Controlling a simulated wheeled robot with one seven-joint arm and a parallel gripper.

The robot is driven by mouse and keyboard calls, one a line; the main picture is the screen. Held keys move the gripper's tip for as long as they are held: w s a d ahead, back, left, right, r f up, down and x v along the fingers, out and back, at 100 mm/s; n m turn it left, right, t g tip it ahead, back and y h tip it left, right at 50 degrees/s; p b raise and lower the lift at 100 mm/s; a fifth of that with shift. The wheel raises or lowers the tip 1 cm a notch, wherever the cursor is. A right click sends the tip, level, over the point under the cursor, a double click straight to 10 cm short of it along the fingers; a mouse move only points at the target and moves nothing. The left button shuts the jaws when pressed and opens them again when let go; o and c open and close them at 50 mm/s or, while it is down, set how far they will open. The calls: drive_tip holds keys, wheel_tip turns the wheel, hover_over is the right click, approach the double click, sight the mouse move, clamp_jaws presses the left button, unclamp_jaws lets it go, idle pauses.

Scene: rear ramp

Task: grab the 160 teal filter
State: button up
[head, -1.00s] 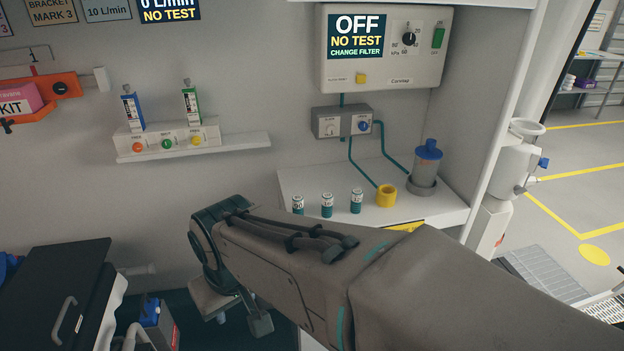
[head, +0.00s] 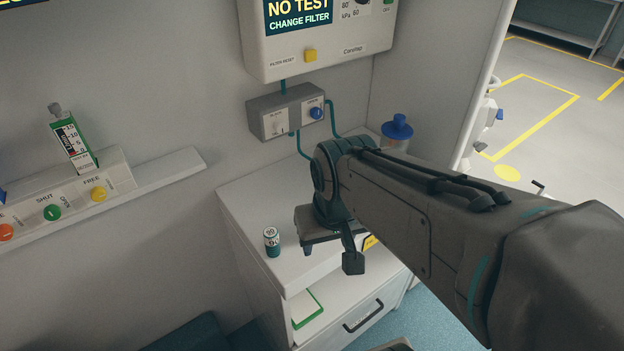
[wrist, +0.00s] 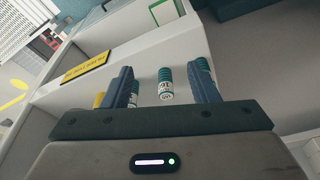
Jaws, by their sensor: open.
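Small teal filters with white labels stand on the white counter (head: 240,195). In the head view one filter (head: 271,241) shows left of my gripper (head: 330,258); my arm hides the others. In the wrist view one filter (wrist: 166,84) is in line with the gap between the fingers of my open gripper (wrist: 159,75), touching neither. A second filter (wrist: 133,95) is partly hidden by the left finger, and a third (wrist: 204,66) by the right finger. The label numbers are too small or turned to read surely, so I cannot tell which is the 160.
A yellow cup (wrist: 98,99) stands beyond the left finger. A clear canister with a blue lid (head: 397,130) stands at the counter's back right. A grey valve box (head: 286,112) with teal hoses hangs above. A wall shelf (head: 130,190) juts out at left.

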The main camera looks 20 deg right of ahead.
drive_tip(key=w+r+m+g, duration=0.35)
drive_tip(key=w+m, duration=0.35)
drive_tip(key=w, duration=0.6)
drive_tip(key=shift+t, duration=0.35)
drive_tip(key=f, duration=0.5)
drive_tip(key=w+f, duration=0.1)
drive_tip(key=f, duration=0.2)
drive_tip(key=shift+a, duration=0.15)
drive_tip(key=shift+s+f, duration=0.15)
drive_tip(key=shift+f, duration=2.5)
drive_tip(key=c, duration=1)
